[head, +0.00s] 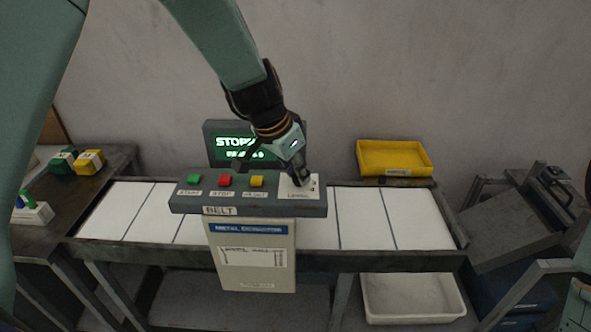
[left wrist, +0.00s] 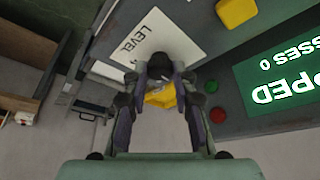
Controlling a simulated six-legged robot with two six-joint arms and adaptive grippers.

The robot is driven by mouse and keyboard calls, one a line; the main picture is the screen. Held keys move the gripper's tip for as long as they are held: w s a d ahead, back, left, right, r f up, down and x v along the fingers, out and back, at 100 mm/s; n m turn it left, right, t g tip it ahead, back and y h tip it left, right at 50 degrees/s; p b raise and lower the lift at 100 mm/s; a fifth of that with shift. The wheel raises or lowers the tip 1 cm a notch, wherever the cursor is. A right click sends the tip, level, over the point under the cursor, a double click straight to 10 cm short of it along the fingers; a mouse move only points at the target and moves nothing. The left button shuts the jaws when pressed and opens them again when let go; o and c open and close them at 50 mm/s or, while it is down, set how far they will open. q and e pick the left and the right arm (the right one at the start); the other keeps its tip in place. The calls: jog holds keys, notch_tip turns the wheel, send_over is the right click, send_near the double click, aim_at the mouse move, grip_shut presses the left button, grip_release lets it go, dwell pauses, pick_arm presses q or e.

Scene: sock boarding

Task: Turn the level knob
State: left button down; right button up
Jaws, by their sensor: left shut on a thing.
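The level knob (left wrist: 161,65) is dark and sits on a white plate marked LEVEL (left wrist: 152,38) in the left wrist view. The same plate (head: 313,191) is at the right end of the grey control panel (head: 190,204) in the head view. My left gripper (head: 299,180) comes down over this plate and hides most of the knob there. In the left wrist view the fingertips of my left gripper (left wrist: 161,72) are closed around the knob from both sides. The knob's exact pointer position cannot be read.
Green (head: 194,180), red (head: 225,181) and yellow (head: 257,181) buttons line the panel left of the knob. A white belt (head: 365,218) runs underneath. A yellow tray (head: 394,171) stands behind; a white bin (head: 414,315) is below.

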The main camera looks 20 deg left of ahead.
pick_arm(q)
jog(key=shift+a+f+m+h+b, duration=0.1)
jog(key=shift+f+m+h+b, duration=0.15)
jog(key=shift+m+b, duration=0.7)
jog(key=shift+w+m+g+h+b, duration=0.1)
jog(key=shift+m+g+h+b, duration=0.15)
jog(key=shift+m+g+b, duration=0.45)
jog(key=shift+a+m+h+b, duration=0.1)
jog(key=shift+m+h+b, duration=0.2)
jog(key=shift+m+b, duration=0.5)
jog(key=shift+r+m+g, duration=0.1)
jog(key=shift+m+g, duration=0.2)
jog(key=shift+m, duration=0.65)
jog(key=m+g, duration=0.1)
jog(key=m, duration=0.2)
jog(key=shift+w+m+h, duration=0.15)
jog(key=shift+m+h, duration=0.15)
jog(key=m+g+p, duration=0.1)
jog(key=m, duration=0.2)
jog(key=shift+w+m+g+p, duration=0.1)
jog(key=shift+m+g+p, duration=0.2)
jog(key=shift+m+g, duration=0.1)
jog(key=shift+m+g+p, duration=0.3)
jog(key=shift+m+p, duration=0.05)
jog(key=shift+m, duration=0.35)
